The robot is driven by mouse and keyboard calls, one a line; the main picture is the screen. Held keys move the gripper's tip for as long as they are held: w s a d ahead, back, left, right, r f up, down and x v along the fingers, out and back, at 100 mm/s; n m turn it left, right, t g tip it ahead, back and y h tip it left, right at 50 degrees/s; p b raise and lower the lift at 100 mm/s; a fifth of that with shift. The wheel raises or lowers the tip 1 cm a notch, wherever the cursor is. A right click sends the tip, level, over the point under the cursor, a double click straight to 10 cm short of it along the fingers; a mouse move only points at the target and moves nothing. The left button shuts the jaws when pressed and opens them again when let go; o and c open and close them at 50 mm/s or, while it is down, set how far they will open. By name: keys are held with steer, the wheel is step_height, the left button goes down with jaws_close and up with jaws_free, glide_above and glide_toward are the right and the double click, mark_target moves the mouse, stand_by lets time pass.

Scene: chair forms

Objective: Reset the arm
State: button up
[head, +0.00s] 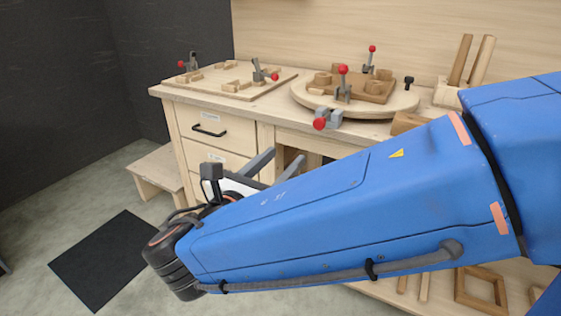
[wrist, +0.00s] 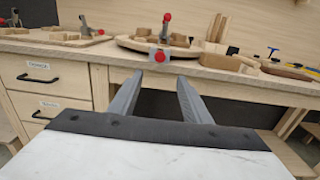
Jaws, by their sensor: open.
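My gripper (head: 277,165) shows beyond my blue arm in the head view, its two grey fingers spread apart in front of the workbench. In the wrist view my gripper (wrist: 160,97) is open, with nothing between the fingers. It is apart from the bench and below the level of the top. My blue arm crosses the right and middle of the head view and hides part of the bench front.
A wooden workbench (head: 285,128) with drawers (head: 213,127) stands ahead. On it are a rectangular fixture board (head: 236,84) and a round board (head: 400,103) with red-knobbed clamps. A low wooden bench (head: 150,172) stands left. A dark mat (head: 100,262) lies on open floor.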

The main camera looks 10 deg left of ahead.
steer(key=shift+d, duration=0.1)
steer(key=w+d+f+m+g+h, duration=0.15)
steer(key=d+f+m+g, duration=0.3)
steer(key=d, duration=0.75)
steer(key=w+d+f+m+g+h, duration=0.1)
steer(key=w+d+f+m+g, duration=0.15)
steer(key=d+m+g, duration=0.65)
steer(key=s+d+f+m+y, duration=0.4)
steer(key=s+d+m, duration=0.3)
steer(key=d+m, duration=0.1)
steer(key=s+d+f+m+t+y, duration=0.1)
steer(key=s+d+f+m+y, duration=0.3)
steer(key=s+d+m, duration=0.2)
steer(key=d+m, duration=0.2)
steer(key=m, duration=0.2)
steer(key=shift+s+f+y, duration=0.2)
steer(key=shift+s+y, duration=0.15)
steer(key=shift+s, duration=0.05)
steer(key=shift+m, duration=0.25)
steer(key=shift+c, duration=0.6)
